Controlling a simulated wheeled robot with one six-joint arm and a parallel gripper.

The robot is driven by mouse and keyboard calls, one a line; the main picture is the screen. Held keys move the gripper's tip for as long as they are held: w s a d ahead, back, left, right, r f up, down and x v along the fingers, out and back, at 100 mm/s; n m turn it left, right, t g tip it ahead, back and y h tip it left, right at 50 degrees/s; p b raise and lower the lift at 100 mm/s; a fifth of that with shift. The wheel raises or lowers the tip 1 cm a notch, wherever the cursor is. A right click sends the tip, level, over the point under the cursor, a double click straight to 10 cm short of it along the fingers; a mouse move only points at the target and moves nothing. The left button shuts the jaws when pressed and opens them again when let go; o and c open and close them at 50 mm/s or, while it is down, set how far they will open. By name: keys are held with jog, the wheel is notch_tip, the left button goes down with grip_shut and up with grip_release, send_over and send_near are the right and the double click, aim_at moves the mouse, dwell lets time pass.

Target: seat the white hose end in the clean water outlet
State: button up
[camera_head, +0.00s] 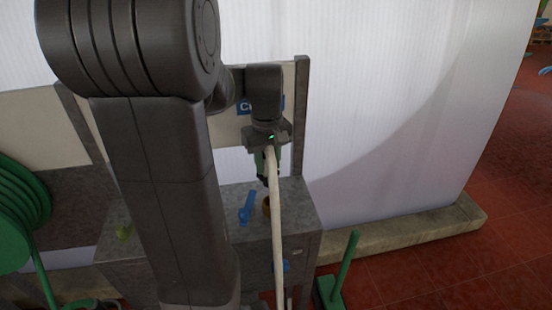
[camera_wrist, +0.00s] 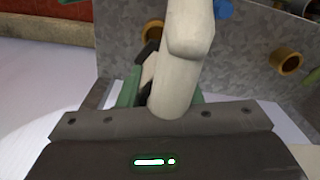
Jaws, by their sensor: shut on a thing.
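My gripper (camera_head: 266,172) is shut on the white hose (camera_head: 276,225), which hangs down from it in front of the grey metal box. The hose end also shows in the wrist view (camera_wrist: 183,75), rising from between the jaws. A brass outlet (camera_head: 266,205) beside a blue lever (camera_head: 247,207) shows in the head view, partly behind the hose. A blue sign (camera_head: 243,108) starting with "C" is above it, mostly hidden by my arm. The hose end is apart from the brass ring (camera_wrist: 291,62) in the wrist view; I cannot tell which outlet that ring is.
The grey metal box (camera_head: 298,212) stands against a pale wall. An olive knob (camera_head: 122,232) is at its left. A green hose reel (camera_head: 20,212) is at far left. A green post (camera_head: 343,266) stands on the red tiles at right. A low stone kerb (camera_head: 405,236) runs along the wall.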

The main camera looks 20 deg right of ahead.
aim_at(271, 176)
jog(key=shift+s+d, duration=0.1)
jog(key=shift+d, duration=0.3)
jog(key=shift+a+f+b, duration=0.1)
jog(key=shift+f+b, duration=0.45)
jog(key=shift+f, duration=0.05)
notch_tip(271, 176, down, 4)
jog(key=b, duration=0.3)
jog(key=shift+r, duration=0.3)
jog(key=shift+f, duration=0.15)
jog(key=shift+f+b, duration=1.6)
jog(key=shift+f, duration=0.85)
jog(key=shift+f, duration=0.3)
jog(key=o, duration=1.1)
jog(key=shift+c, duration=0.2)
